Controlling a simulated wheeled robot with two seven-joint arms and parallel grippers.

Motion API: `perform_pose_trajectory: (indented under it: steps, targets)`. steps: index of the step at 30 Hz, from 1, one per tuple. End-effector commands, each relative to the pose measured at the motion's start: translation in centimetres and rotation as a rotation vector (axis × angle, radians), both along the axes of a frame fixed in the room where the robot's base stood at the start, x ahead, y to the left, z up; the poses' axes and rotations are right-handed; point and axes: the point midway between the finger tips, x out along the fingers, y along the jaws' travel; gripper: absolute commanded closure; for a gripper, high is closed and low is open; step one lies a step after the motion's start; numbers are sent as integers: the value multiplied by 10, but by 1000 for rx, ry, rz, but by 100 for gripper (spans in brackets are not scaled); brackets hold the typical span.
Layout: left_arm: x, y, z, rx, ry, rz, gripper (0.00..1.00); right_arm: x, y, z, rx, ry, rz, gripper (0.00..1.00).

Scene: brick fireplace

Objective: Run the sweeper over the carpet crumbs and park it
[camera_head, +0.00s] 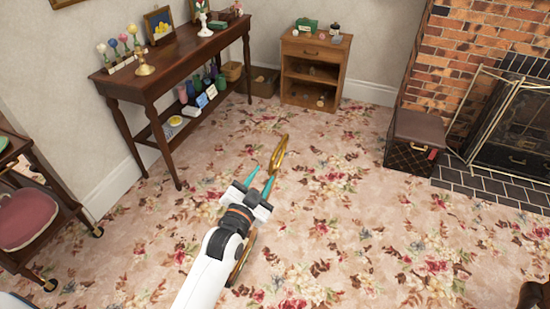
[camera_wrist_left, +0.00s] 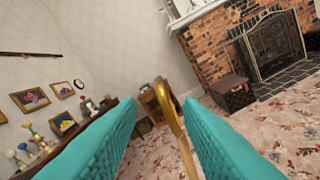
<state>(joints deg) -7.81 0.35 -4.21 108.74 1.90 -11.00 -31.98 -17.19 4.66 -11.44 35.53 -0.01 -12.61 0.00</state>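My left gripper (camera_head: 263,180) reaches out over the floral carpet (camera_head: 340,240) with its two teal fingers apart. A gold curved bar (camera_head: 280,155), perhaps the sweeper's handle, shows just past the fingertips. Another gold piece (camera_head: 242,258) shows beside my forearm; the arm hides what lies between. In the left wrist view the gold bar (camera_wrist_left: 175,115) rises in the gap between the fingers, close to the right-hand one; I cannot tell whether it touches. No sweeper head is clearly visible. Crumbs cannot be told from the carpet's pattern. My right gripper is not in view.
A dark console table (camera_head: 180,62) with ornaments stands along the left wall. A small wooden cabinet (camera_head: 313,68) is at the back. A dark box (camera_head: 414,138) stands by the brick fireplace (camera_head: 480,45). A cart (camera_head: 50,225) is at left. The middle carpet is open.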

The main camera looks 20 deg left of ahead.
Motion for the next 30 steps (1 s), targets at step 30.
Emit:
perform_pose_trajectory:
  steps: [30]
  targets:
    - [121, -9, 1, 68, -7, 2, 67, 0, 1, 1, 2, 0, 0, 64]
